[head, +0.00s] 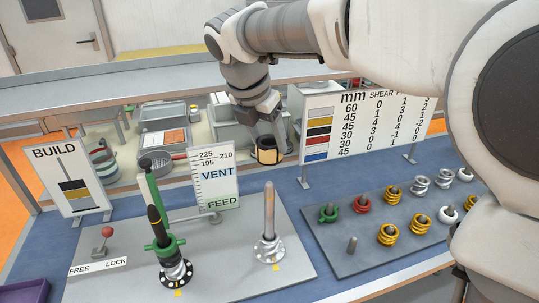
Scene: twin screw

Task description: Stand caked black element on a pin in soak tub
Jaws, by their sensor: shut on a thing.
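My gripper (268,134) hangs in the upper middle, over the back of the blue bench. It is shut on a short black ring-shaped element (268,156) with a tan patch on its side, held in the air clear of the bench. A soak tub with pins cannot be made out for certain. A purple container (25,292) is cut off at the lower left, and its inside is hardly visible. Grey trays (162,117) stand behind the bench, one with orange and white contents.
A grey plate carries a bare upright shaft (269,215) and a second shaft (157,228) with a green collar. A VENT/FEED sign (217,177) and a number board (365,125) stand behind.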

